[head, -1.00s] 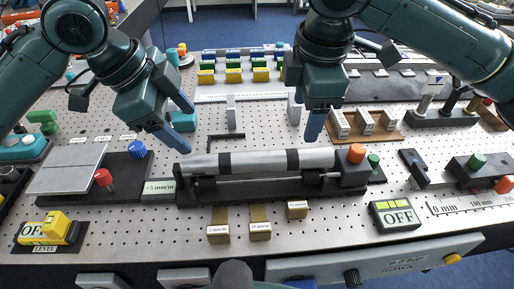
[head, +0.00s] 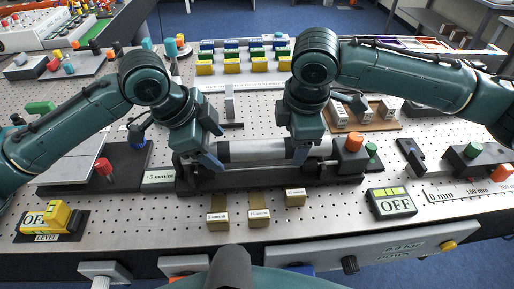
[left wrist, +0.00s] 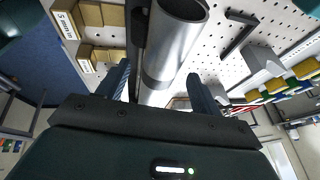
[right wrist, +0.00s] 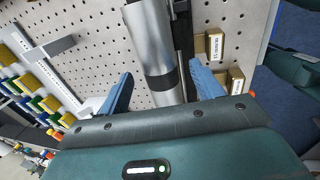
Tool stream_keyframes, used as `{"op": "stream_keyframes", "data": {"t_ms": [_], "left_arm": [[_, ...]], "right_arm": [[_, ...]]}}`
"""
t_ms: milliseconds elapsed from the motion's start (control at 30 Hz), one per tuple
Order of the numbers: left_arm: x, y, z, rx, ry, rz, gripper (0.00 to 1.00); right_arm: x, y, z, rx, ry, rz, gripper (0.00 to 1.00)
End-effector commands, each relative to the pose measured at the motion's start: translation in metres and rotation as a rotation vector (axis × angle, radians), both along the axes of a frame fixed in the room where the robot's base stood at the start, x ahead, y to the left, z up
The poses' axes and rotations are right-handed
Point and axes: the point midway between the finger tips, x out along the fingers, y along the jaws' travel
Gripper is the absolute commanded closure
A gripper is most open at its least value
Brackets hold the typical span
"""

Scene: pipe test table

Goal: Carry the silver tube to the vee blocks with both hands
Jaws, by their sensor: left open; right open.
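The silver tube (head: 268,150) with dark bands lies along the black fixture (head: 270,180) at the middle of the table. My left gripper (head: 208,157) is open at the tube's left part; in the left wrist view the tube (left wrist: 172,50) runs between its fingers. My right gripper (head: 302,152) is open at the right part; in the right wrist view the tube (right wrist: 150,40) passes between its fingers. Contact cannot be told. A light grey upright block (head: 229,101) stands behind the tube; its notch cannot be made out, so I cannot tell if it is a vee block.
An orange knob (head: 354,142) and a green knob (head: 371,149) stand at the fixture's right end. Several tan labelled blocks sit in front, one of them at the right (head: 295,196). Yellow blocks (head: 230,68) line the back.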

Motion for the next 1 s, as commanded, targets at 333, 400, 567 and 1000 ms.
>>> {"op": "stream_keyframes", "data": {"t_ms": [333,400,567,1000], "left_arm": [[0.003,-0.007,-0.017,0.0,-0.001,-0.001,0.34],[0.003,-0.007,-0.017,0.0,0.0,-0.001,0.34],[0.003,-0.007,-0.016,0.0,0.0,-0.001,0.38],[0.003,-0.007,-0.016,0.0,0.0,-0.001,0.74]], "right_arm": [[0.003,0.0,-0.018,0.0,-0.001,0.001,0.34],[0.003,0.0,-0.018,0.0,-0.001,0.001,0.34],[0.003,0.0,-0.018,0.0,0.0,0.001,0.38],[0.003,0.0,-0.017,0.0,-0.001,0.001,0.74]]}}
